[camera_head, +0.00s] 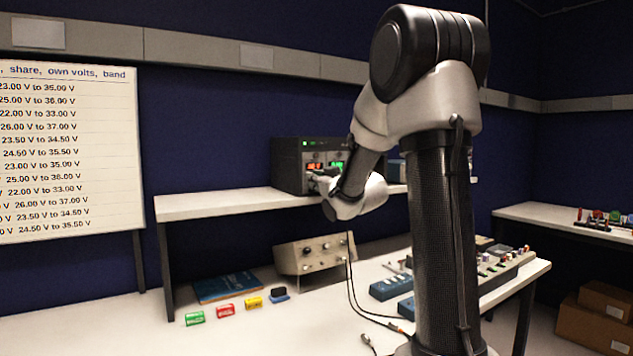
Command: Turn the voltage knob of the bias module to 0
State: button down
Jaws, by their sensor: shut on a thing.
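A dark box with lit red and green displays (290,165) stands on the white shelf; it looks like the bias module, though no label is readable. My arm reaches across to its front from the right. My gripper (319,182) is at the lower part of that front panel, small and partly covered by my own wrist. It is shut on what appears to be a knob there. The knob itself and its pointer are hidden, and the display digits are too small to read.
The white shelf (220,204) runs above a white bench. A beige box with several knobs (315,254), a blue book (226,286), small coloured blocks (225,310) and blue boxes (390,287) stand below. Dark cables hang near my arm. A whiteboard (68,150) lists voltage ranges.

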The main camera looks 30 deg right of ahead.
jog(key=c, duration=1.4)
grip_release()
jog(key=s, duration=1.2)
jog(key=shift+c, duration=1)
jog(key=w+m, duration=0.4)
jog(key=w, duration=0.1)
jog(key=shift+f, duration=0.1)
jog(key=shift+c, duration=0.5)
jog(key=w, duration=0.7)
jog(key=shift+w+m, duration=0.25)
jog(key=shift+m, duration=0.05)
